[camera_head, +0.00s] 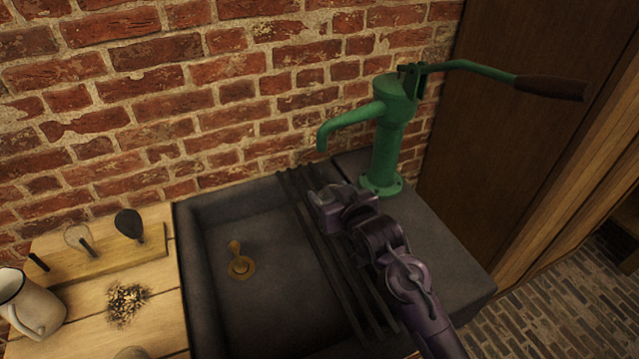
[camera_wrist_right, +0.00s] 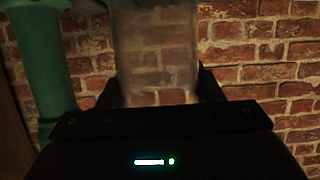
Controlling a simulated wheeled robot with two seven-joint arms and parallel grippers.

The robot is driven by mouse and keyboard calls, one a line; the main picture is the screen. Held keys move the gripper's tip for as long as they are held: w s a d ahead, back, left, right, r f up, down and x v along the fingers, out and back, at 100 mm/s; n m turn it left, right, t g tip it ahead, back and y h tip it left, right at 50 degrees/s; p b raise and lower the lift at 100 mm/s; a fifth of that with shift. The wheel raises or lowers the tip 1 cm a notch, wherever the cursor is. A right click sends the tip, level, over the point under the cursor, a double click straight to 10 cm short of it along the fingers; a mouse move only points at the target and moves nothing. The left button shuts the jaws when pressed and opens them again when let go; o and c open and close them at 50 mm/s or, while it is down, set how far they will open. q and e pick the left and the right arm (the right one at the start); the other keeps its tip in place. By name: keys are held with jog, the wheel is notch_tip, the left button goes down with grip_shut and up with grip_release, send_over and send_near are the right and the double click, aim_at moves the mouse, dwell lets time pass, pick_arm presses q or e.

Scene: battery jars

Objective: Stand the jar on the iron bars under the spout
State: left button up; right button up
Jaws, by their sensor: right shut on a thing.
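A clear glass jar (camera_wrist_right: 155,55) stands between the fingers of my right gripper (camera_wrist_right: 157,92) in the right wrist view, with bricks showing through it. In the head view my right gripper (camera_head: 328,203) is above the iron bars (camera_head: 322,248), below the spout (camera_head: 324,136) of the green pump. The jar is hard to make out there, so I cannot tell whether it touches the bars. The dark bars cross the right part of the stone sink. My left gripper is out of view.
The green pump (camera_head: 386,150) stands on the sink's right ledge, its handle (camera_head: 548,88) reaching right. A brass fitting (camera_head: 240,266) is in the basin. Left, the wooden counter (camera_head: 165,300) holds a white jug (camera_head: 35,305), a utensil rack (camera_head: 100,252) and dark crumbs (camera_head: 127,302).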

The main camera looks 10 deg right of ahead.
jog(key=p+x, duration=0.2)
jog(key=x, duration=0.6)
jog(key=shift+f, duration=0.4)
jog(key=shift+f, duration=0.2)
jog(key=o, duration=1.1)
jog(key=shift+d, duration=0.1)
jog(key=shift+o, duration=0.2)
jog(key=shift+r, duration=0.15)
jog(key=b+v, duration=0.1)
jog(key=v, duration=1.1)
jog(key=shift+b, duration=0.3)
